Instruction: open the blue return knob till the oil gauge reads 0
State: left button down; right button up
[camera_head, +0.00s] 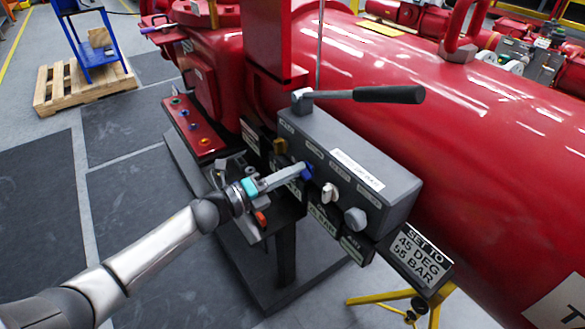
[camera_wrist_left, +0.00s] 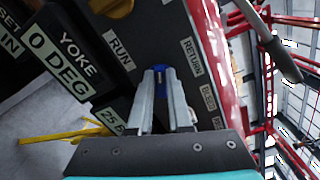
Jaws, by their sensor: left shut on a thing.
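The blue return knob (camera_head: 308,171) is on the front of a grey valve box (camera_head: 400,187). My left gripper (camera_head: 302,172) reaches it from the left, with its fingers shut on the knob. In the left wrist view the two fingers (camera_wrist_left: 161,82) lie on either side of the blue knob (camera_wrist_left: 157,70), beside the RETURN label (camera_wrist_left: 192,57). Most of the knob is hidden between the fingers. I cannot make out an oil gauge reading in either view. My right gripper is not in view.
A black-handled lever (camera_head: 388,94) juts out above the box. A sign (camera_head: 421,254) reads SET TO 45 DEG 55 BAR. The large red cylinder (camera_head: 470,150) stands behind.

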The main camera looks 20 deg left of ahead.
pick_arm(q)
jog(key=shift+f+n+p, duration=0.1)
jog(key=shift+n+p, duration=0.25)
jog(key=shift+n, duration=1.25)
jog(key=c, duration=0.8)
grip_release()
jog(key=shift+c, duration=0.2)
jog(key=v, duration=1.5)
jog(key=shift+p, duration=0.35)
jog(key=shift+a+f, duration=0.1)
